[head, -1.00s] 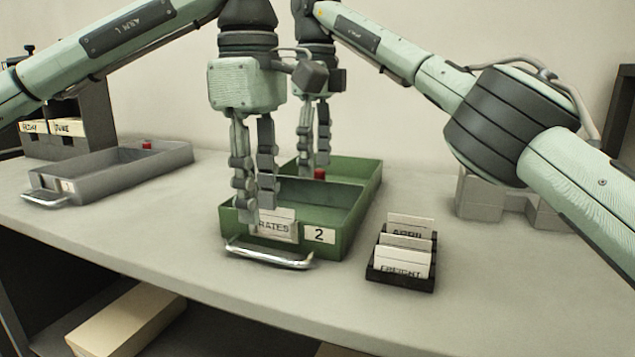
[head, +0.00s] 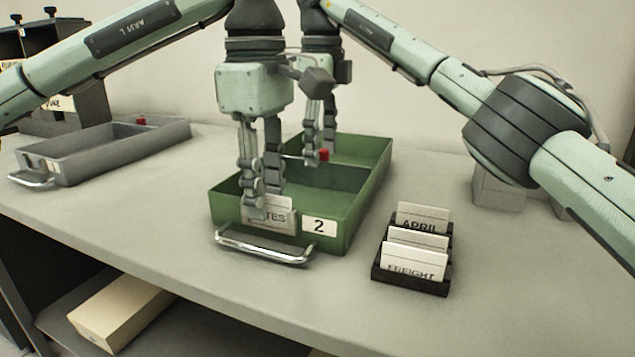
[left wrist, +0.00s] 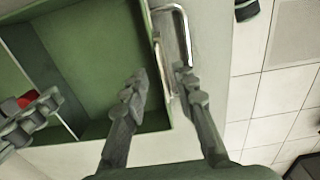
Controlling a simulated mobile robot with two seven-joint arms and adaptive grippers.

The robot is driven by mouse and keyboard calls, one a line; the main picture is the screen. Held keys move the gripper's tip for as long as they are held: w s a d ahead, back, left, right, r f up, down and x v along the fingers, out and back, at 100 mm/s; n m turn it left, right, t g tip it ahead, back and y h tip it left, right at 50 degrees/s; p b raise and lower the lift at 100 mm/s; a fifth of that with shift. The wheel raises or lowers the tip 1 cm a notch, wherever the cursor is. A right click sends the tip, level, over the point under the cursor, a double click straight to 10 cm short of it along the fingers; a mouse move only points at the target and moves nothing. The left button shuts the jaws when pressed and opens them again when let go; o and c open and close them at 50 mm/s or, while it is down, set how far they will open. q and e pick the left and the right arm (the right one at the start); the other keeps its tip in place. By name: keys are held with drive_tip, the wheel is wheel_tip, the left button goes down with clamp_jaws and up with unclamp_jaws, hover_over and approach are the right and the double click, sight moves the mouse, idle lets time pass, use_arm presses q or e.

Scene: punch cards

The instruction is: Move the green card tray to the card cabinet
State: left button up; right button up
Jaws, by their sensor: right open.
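The green card tray (head: 372,185) stands on the counter, with a "2" label, a RATES card plate and a metal handle (head: 262,248) at its front. It also shows in the left wrist view (left wrist: 95,45). My left gripper (head: 264,205) is at the tray's front wall, one finger outside in front of the RATES plate, the other inside. In the left wrist view its fingers (left wrist: 160,78) stand apart around that wall. My right gripper (head: 321,143) is open at the far part of the tray, near a red piece (head: 323,155). I cannot identify the card cabinet with certainty.
A grey tray (head: 100,152) stands left, before a dark unit (head: 90,105) with labelled cards. A black card holder (head: 412,280) with APRIL and FREIGHT cards stands close right of the green tray. A beige box (head: 125,310) lies on the shelf below. Bare counter lies between the trays.

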sight(314, 178)
use_arm(q)
drive_tip(key=shift+f, duration=1.85)
use_arm(e)
drive_tip(key=shift+f, duration=1.8)
use_arm(q)
drive_tip(key=shift+c, duration=0.4)
use_arm(e)
drive_tip(key=shift+c, duration=0.4)
use_arm(q)
drive_tip(key=c, duration=0.5)
use_arm(e)
drive_tip(key=c, duration=0.5)
use_arm(q)
clamp_jaws()
use_arm(e)
clamp_jaws()
use_arm(q)
drive_tip(key=shift+r, duration=0.1)
